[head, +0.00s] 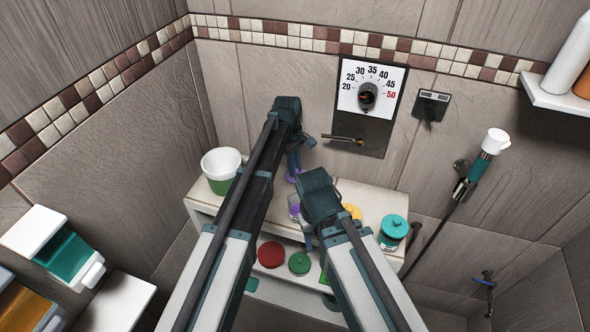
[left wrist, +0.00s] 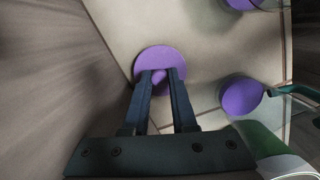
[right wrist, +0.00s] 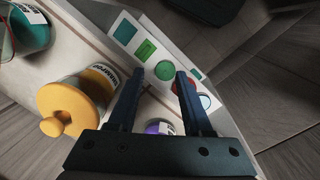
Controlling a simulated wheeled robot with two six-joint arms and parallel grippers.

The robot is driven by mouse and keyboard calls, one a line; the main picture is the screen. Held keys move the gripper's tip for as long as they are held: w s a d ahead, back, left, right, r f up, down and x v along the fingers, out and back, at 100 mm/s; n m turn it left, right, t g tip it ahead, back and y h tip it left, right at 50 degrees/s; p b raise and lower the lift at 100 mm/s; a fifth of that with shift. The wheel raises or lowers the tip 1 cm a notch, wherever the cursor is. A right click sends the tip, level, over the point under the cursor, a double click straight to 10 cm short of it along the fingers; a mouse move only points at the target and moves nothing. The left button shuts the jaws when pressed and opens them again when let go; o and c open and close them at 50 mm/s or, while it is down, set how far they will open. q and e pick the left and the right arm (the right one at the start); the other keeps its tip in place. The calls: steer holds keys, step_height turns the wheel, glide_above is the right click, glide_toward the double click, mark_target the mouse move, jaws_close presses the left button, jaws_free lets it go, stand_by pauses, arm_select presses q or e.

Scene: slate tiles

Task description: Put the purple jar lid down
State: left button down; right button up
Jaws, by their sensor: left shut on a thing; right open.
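The purple jar lid (left wrist: 157,54) is a round disc with a small knob. My left gripper (left wrist: 160,76) is shut on the knob and holds the lid in front of a pale surface; I cannot tell whether they touch. In the head view only a purple sliver of the lid (head: 291,179) shows, over the pale shelf (head: 203,207). A clear jar with purple in it (head: 293,203) stands just below it; it also shows in the right wrist view (right wrist: 157,128). My right gripper (right wrist: 160,73) is open and empty, above the shelf near the yellow jar (right wrist: 72,102).
A white and green bucket (head: 221,166) stands on the shelf's left. A teal-lidded jar (head: 393,232) stands at its right. Coloured shapes, including a red disc (head: 271,255) and a green disc (head: 299,263), show below the front edge. A thermostat panel (head: 371,100) is on the wall behind.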

arm_select(q)
steer(key=shift+f+b, duration=0.6)
steer(key=c, duration=0.7)
jaws_free()
steer(key=shift+r, duration=0.1)
step_height(320, 180, up, 13)
steer(key=a+p, duration=0.1)
steer(key=p, duration=1.2)
steer(key=s+a+m, duration=0.1)
steer(key=s+m, duration=0.3)
steer(key=s, duration=0.5)
steer(key=s+a+m+y, duration=0.1)
steer(key=s+a+m, duration=0.1)
steer(key=s+m, duration=0.3)
steer(key=s+a+m+y, duration=0.1)
steer(key=s+m, duration=0.4)
steer(key=s, duration=0.8)
steer(key=shift+a+t, duration=0.3)
steer(key=shift+a, duration=0.1)
